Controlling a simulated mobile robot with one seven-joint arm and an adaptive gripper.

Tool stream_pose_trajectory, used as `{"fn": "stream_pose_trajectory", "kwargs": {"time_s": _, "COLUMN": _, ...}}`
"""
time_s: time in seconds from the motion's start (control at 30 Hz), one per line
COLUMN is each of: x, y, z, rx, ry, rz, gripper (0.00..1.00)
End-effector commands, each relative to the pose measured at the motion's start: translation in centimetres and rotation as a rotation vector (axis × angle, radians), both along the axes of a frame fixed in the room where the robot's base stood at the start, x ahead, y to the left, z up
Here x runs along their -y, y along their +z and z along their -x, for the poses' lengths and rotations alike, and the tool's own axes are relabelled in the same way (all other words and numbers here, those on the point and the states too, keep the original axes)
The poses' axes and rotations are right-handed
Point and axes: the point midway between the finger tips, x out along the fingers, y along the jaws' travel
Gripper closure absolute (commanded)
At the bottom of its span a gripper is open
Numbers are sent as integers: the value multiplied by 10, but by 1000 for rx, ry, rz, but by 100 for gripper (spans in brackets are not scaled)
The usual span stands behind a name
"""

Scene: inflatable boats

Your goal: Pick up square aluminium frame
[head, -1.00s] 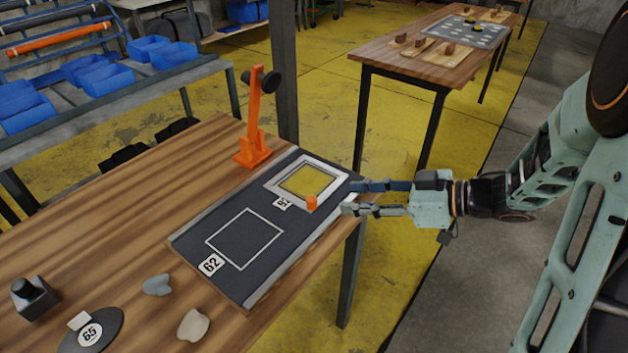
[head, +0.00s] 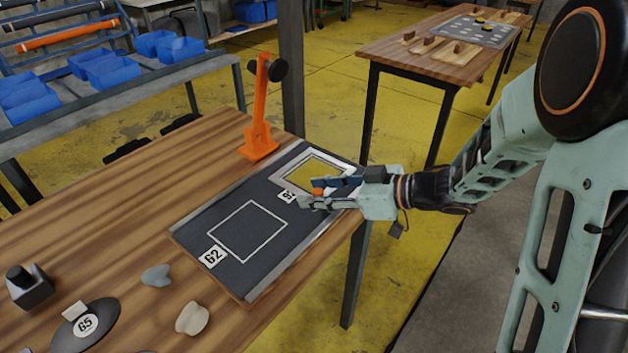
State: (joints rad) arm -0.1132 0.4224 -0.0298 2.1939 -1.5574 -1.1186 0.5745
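The square aluminium frame (head: 281,181) lies flat on the far right part of a dark mat (head: 215,222), around a yellow inner area (head: 306,172). A small orange knob (head: 318,191) is at its near side. My gripper (head: 310,193) reaches in from the right, low over the frame's near right side. Its two fingers are apart, with the orange knob showing between them. They hide part of the frame. I cannot tell whether the fingers touch the knob.
An orange stand (head: 261,110) with a black disc rises behind the mat. Grey and beige pieces, a black block (head: 29,287) and a G5 disc (head: 85,325) are on the wooden table (head: 110,225).

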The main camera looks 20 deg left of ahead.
Motion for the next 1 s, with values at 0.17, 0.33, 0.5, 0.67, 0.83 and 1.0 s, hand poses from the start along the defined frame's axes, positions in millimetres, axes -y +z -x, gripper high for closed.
{"fn": "stream_pose_trajectory", "kwargs": {"time_s": 0.17, "x": 0, "y": 0, "z": 0, "rx": 0, "ry": 0, "rz": 0, "gripper": 67}}
{"fn": "stream_pose_trajectory", "kwargs": {"time_s": 0.33, "x": 0, "y": 0, "z": 0, "rx": 0, "ry": 0, "rz": 0, "gripper": 86}}
{"fn": "stream_pose_trajectory", "kwargs": {"time_s": 0.5, "x": 0, "y": 0, "z": 0, "rx": 0, "ry": 0, "rz": 0, "gripper": 100}}
{"fn": "stream_pose_trajectory", "kwargs": {"time_s": 0.67, "x": 0, "y": 1, "z": 0, "rx": 1, "ry": 0, "rz": -1, "gripper": 100}}
{"fn": "stream_pose_trajectory", "kwargs": {"time_s": 0.83, "x": 0, "y": 1, "z": 0, "rx": 1, "ry": 0, "rz": -1, "gripper": 100}}
{"fn": "stream_pose_trajectory", "kwargs": {"time_s": 1.0, "x": -2, "y": 7, "z": 0, "rx": 1, "ry": 0, "rz": -1, "gripper": 100}}
